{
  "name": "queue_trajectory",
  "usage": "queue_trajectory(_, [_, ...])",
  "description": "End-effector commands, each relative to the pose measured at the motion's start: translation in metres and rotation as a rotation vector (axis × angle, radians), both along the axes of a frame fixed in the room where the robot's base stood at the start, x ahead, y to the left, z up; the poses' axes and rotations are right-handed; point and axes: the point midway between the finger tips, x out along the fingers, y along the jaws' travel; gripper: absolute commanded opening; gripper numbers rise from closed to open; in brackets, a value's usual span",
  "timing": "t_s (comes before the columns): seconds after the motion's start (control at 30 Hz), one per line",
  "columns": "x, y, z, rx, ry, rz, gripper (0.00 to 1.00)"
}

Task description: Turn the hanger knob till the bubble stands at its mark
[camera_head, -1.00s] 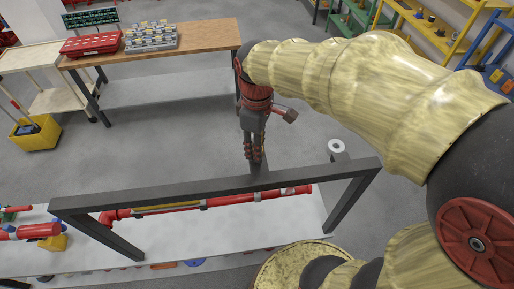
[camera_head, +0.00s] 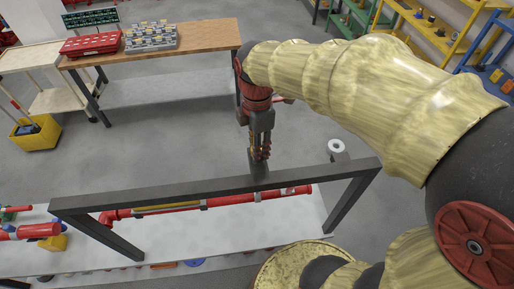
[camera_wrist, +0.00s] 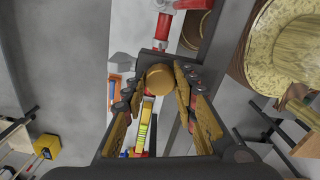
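The hanger knob (camera_wrist: 160,79) is a round brass-coloured cap on the dark crossbeam (camera_head: 190,192), in the middle of the wrist view. My gripper (camera_head: 260,158) points down at the beam from above. In the wrist view, my gripper's fingers (camera_wrist: 160,85) close in on both sides of the knob and appear to touch it. Below the beam runs a red pipe (camera_head: 232,200). A yellow level (camera_head: 165,209) lies along the pipe; part of it shows yellow-green between the fingers (camera_wrist: 145,123). The bubble and its mark are too small to read.
The beam stands on dark legs on a white bench (camera_head: 190,245). Another red pipe piece (camera_head: 38,231) lies at the left. A wooden table (camera_head: 190,38) with a red tray (camera_head: 90,44) stands behind. A white roll (camera_head: 336,146) is right of my gripper.

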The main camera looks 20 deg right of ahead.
Motion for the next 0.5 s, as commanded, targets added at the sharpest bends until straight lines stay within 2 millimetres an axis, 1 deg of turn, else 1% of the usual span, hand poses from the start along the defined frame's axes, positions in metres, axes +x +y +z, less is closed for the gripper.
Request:
queue_trajectory(0.03, [0.0,0.0,0.0,0.0,0.0,-0.002,0.32])
queue_trajectory(0.27, [-0.0001,0.0,-0.0001,0.0,0.0,-0.004,0.45])
queue_trajectory(0.5, [-0.0001,0.0,0.0,0.0,0.0,-0.005,0.45])
